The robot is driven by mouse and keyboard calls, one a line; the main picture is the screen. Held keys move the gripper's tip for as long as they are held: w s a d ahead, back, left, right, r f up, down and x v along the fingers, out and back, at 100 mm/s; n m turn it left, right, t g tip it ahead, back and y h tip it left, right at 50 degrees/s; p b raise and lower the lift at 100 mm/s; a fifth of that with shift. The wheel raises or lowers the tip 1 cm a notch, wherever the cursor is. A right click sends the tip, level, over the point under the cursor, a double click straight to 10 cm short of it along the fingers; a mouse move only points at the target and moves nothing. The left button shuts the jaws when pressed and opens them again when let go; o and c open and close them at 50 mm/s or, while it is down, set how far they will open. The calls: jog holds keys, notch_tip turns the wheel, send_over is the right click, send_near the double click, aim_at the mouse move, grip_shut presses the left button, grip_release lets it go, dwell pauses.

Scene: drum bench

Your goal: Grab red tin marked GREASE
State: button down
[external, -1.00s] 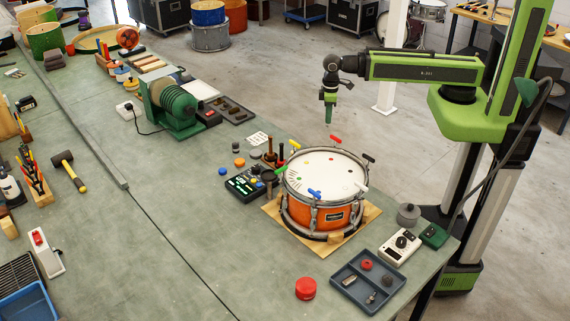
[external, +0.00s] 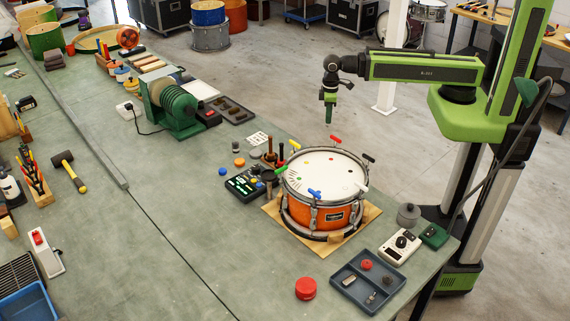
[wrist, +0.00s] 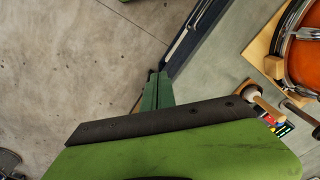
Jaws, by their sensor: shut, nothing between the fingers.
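A red round tin (external: 305,288) stands on the bench near its front edge, left of a blue-grey tray. Its marking is too small to read. My gripper (external: 328,122) hangs in the air beyond the orange drum, high and well apart from the tin. It points down and its fingers are together with nothing between them. In the wrist view the closed fingers (wrist: 157,78) show over the bench's edge and the concrete floor. The tin is not in the wrist view.
The orange snare drum (external: 327,190) on a wooden board stands between my gripper and the tin. The blue-grey tray (external: 342,296) holds small parts. A beige meter (external: 400,247) lies beyond it. The bench left of the tin (external: 220,255) is clear.

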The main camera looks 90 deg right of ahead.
jog(key=shift+c, duration=2.2)
grip_release()
